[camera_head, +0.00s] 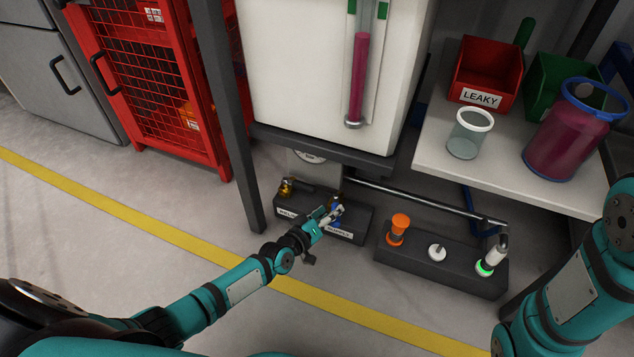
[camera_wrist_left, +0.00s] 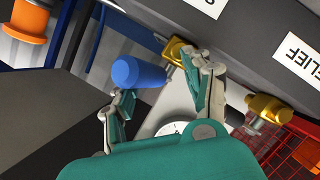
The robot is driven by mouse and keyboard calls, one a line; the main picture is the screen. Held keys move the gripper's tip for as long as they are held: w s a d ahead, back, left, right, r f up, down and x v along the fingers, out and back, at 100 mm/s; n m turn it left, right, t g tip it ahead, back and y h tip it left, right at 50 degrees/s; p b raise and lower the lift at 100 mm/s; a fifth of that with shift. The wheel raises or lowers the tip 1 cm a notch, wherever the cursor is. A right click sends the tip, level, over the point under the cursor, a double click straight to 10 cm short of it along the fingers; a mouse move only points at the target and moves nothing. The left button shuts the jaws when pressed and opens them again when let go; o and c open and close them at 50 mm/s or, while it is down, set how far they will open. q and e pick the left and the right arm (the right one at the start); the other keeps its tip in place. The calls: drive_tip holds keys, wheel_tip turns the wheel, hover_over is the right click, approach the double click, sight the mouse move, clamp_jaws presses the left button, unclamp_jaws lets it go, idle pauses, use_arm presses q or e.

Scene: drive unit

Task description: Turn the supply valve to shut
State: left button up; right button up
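The supply valve has a blue handle (camera_wrist_left: 138,72) on a brass body (camera_wrist_left: 176,52), seen in the left wrist view. In the head view its SUPPLY label (camera_head: 340,233) shows on the dark block, with the valve mostly hidden behind my gripper. My left gripper (camera_head: 331,214) is at the valve. In the left wrist view the two fingers of my left gripper (camera_wrist_left: 163,96) stand apart, one on each side of the blue handle's near side. I cannot tell whether either finger touches it. My right gripper is out of view; only my right arm shows at the right.
A brass relief valve (camera_head: 286,187) sits left of the supply valve. A dark block (camera_head: 450,268) with an orange knob (camera_head: 398,228), a white knob (camera_head: 437,252) and a green-lit fitting stands to the right. A metal pipe (camera_head: 430,204) runs above. A cabinet leg (camera_head: 235,130) stands left.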

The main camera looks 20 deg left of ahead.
use_arm(q)
drive_tip(key=p+v, duration=0.9)
drive_tip(key=v, duration=0.9)
drive_tip(key=w+d+r+m+t+h+p, duration=0.1)
drive_tip(key=d+r+t, duration=0.2)
drive_tip(key=r, duration=0.9)
drive_tip(key=w+d+r+m+t+h+p, duration=0.1)
drive_tip(key=d+r, duration=0.5)
drive_tip(key=r, duration=0.6)
drive_tip(key=shift+w+r+m+t+h+p, duration=0.3)
drive_tip(key=shift+m+t+h+p, duration=0.2)
drive_tip(key=shift+t, duration=0.6)
